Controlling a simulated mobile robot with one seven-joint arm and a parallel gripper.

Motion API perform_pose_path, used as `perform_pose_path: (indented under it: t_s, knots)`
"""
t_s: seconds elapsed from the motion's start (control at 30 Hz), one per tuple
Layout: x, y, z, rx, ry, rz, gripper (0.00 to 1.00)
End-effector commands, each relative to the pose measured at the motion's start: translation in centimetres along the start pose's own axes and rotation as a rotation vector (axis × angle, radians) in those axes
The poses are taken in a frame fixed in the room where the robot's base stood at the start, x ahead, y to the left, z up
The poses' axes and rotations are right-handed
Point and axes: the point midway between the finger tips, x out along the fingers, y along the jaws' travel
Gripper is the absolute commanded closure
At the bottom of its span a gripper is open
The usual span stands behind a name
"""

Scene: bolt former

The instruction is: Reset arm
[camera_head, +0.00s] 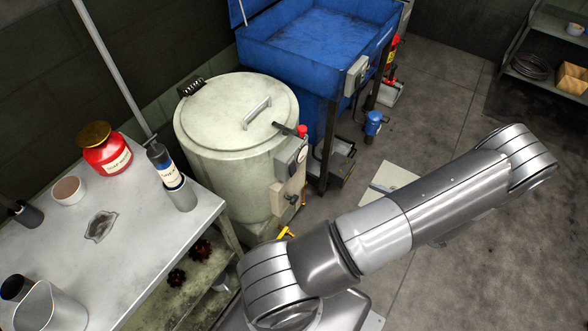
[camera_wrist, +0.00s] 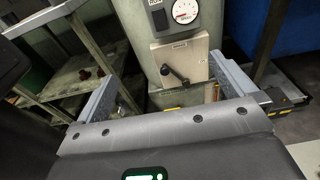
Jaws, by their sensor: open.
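My arm reaches across the lower right of the head view, folded with its elbow raised at the right; the gripper itself is hidden there. In the wrist view my gripper (camera_wrist: 176,93) shows two fingers spread wide apart, with nothing between them but the view beyond. Past the fingers stands the pale green drum machine (camera_head: 225,140) with a small box (camera_wrist: 180,58) bearing a black handle (camera_wrist: 174,77). A round gauge (camera_wrist: 186,11) sits above this box. The fingers appear apart from the machine.
A metal table (camera_head: 130,240) at left holds a red jar (camera_head: 106,155), a bottle (camera_head: 163,165) in a metal cup (camera_head: 181,195), a bowl (camera_head: 68,190) and a jug (camera_head: 48,308). A blue wash tank (camera_head: 310,50) stands behind. Open floor (camera_head: 465,105) lies at right.

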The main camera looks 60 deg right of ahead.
Motion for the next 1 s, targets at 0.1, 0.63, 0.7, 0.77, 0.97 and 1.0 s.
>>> perform_pose_path:
  t_s: [0.1,0.63,0.7,0.77,0.97,1.0]
  knots:
    - [-2.5,-0.1,-0.1,-0.002,0.003,-0.003,0.00]
    - [-5.6,-0.4,0.9,-0.018,0.018,0.037,0.00]
    - [-4.4,-0.9,2.1,-0.046,0.045,0.088,0.00]
    - [-2.9,-1.3,3.5,-0.079,0.077,0.152,0.00]
    - [3.6,-1.9,9.3,-0.231,0.199,0.404,0.00]
    - [4.9,-1.8,10.4,-0.265,0.222,0.455,0.00]
